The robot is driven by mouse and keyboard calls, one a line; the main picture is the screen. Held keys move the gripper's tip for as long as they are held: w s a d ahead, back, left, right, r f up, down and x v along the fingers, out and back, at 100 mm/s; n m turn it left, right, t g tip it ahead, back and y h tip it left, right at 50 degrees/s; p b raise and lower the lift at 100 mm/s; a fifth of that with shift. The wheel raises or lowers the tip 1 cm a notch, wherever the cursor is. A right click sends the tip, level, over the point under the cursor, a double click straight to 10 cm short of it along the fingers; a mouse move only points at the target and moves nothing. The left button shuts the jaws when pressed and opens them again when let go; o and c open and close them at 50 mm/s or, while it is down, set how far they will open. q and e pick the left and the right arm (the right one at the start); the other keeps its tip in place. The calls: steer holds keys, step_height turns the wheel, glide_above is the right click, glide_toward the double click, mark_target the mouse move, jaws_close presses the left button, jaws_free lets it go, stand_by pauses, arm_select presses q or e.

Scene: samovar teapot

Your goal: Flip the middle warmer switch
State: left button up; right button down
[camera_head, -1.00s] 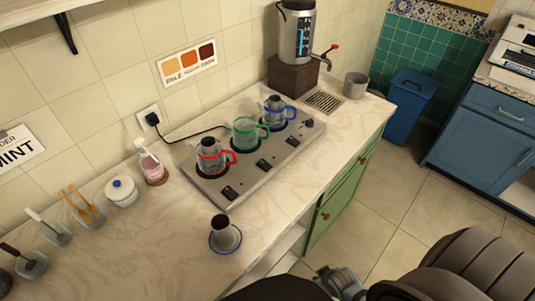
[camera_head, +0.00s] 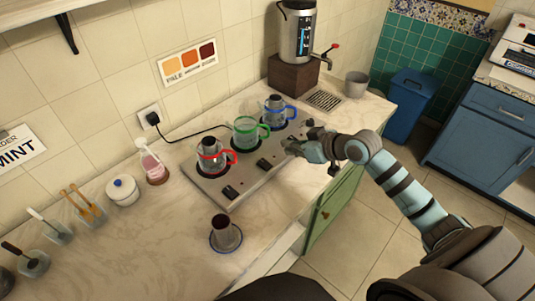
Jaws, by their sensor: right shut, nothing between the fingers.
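The grey warmer plate (camera_head: 222,184) lies on the counter with three glass pots on it: one with a red handle (camera_head: 213,157), one with a green handle (camera_head: 245,132) and one with a blue handle (camera_head: 275,112). Black switches sit along its front edge. The middle switch (camera_head: 264,164) shows just left of my right gripper, and the switch by the red pot (camera_head: 230,192) is clear. My right gripper (camera_head: 288,147) is shut and empty, over the plate's front edge, right of the middle switch. Whether it touches the plate I cannot tell. My left gripper is out of view.
A dark-topped glass (camera_head: 225,233) stands on a saucer at the counter's front. A samovar (camera_head: 298,35) stands on a brown box at the back, with a grey cup (camera_head: 356,84) to its right. A pink bottle (camera_head: 152,163) and white pot (camera_head: 121,191) are at left.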

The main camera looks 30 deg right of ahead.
steer(key=shift+s+a, duration=0.1)
steer(key=b, duration=0.1)
glide_above(267, 162)
steer(key=s, duration=0.1)
step_height(267, 162, down, 6)
steer(key=shift+r, duration=0.15)
steer(key=f, duration=0.3)
steer(key=shift+w+f+b, duration=0.3)
steer(key=shift+w+b, duration=0.05)
steer(key=shift+w, duration=0.05)
steer(key=shift+f, duration=0.3)
